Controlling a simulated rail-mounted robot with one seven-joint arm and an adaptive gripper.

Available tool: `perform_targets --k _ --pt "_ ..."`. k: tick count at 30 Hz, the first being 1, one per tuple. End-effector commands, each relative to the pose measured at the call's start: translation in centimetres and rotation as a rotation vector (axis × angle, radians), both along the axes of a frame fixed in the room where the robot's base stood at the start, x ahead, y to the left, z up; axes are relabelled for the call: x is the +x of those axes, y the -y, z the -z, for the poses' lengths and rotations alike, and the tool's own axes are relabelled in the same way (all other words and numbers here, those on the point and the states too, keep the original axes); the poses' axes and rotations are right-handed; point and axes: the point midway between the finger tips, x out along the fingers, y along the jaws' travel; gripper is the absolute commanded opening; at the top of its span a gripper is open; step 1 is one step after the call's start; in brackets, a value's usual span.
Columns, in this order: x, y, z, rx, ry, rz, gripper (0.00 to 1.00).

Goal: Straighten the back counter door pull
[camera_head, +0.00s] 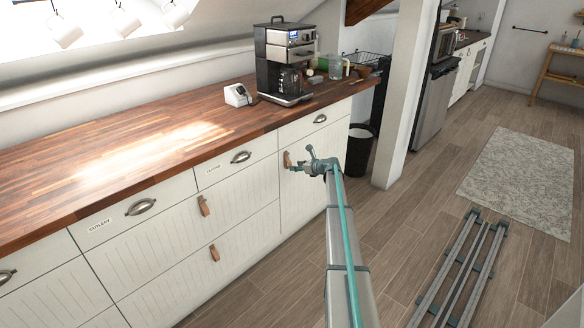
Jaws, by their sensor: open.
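The back counter (140,160) has a wooden top and white fronts. At its far end is a white door (310,195) with a small brown leather pull (287,159) near the upper left edge. The pull's exact tilt is too small to tell. My gripper (301,160) is open in front of this door, just right of the pull. Its lower finger reaches close to the pull; I cannot tell whether they touch. Nothing shows between the fingers.
Other leather pulls (204,205) and metal cup handles (141,206) are on the fronts to the left. A coffee machine (284,60) stands on the counter. A black bin (359,149) and a white post (402,90) stand to the right.

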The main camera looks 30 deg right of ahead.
Motion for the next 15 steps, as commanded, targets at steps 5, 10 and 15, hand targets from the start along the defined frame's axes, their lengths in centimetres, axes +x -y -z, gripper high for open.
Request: perform_targets --k 5,10,15 --pt "-3.5 0.8 -1.5 0.0 0.001 0.002 0.48" --pt "-5.4 1.5 -2.4 0.0 0.0 0.001 0.48" --pt "-6.0 1.7 -2.6 0.0 0.0 0.0 0.48"
